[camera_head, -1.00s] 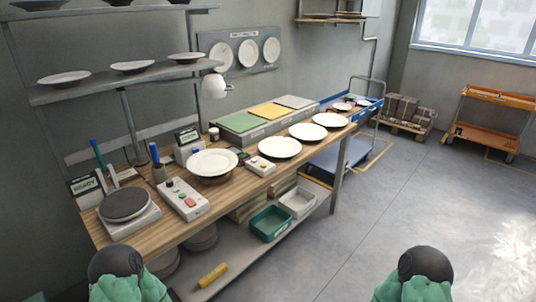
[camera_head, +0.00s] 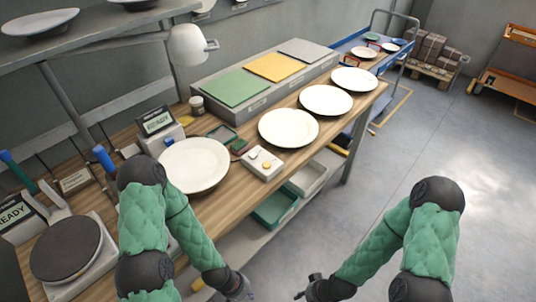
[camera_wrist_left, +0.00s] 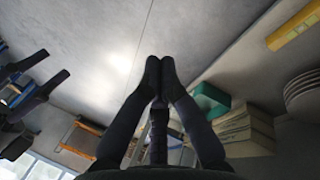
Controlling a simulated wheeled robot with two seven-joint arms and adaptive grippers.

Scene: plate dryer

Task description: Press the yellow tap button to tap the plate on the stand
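A small white box (camera_head: 264,176) on the wooden bench bears a yellow button (camera_head: 267,166) and a paler button behind it. A white plate (camera_head: 194,164) lies to its left, raised above the bench; its stand is mostly hidden beneath it. My left gripper (camera_head: 248,294) is low at the bottom edge of the head view, in front of the bench and apart from the box. In the left wrist view its two fingertips (camera_wrist_left: 160,66) meet with nothing between them. My right gripper (camera_head: 306,287) is low over the floor, its fingers apart and empty.
Several white plates (camera_head: 288,127) lie along the bench to the right. A long box with green, yellow and grey pads (camera_head: 233,88) stands behind them. A scale (camera_head: 68,250) is at the left. Green and white bins (camera_head: 275,209) sit on the lower shelf.

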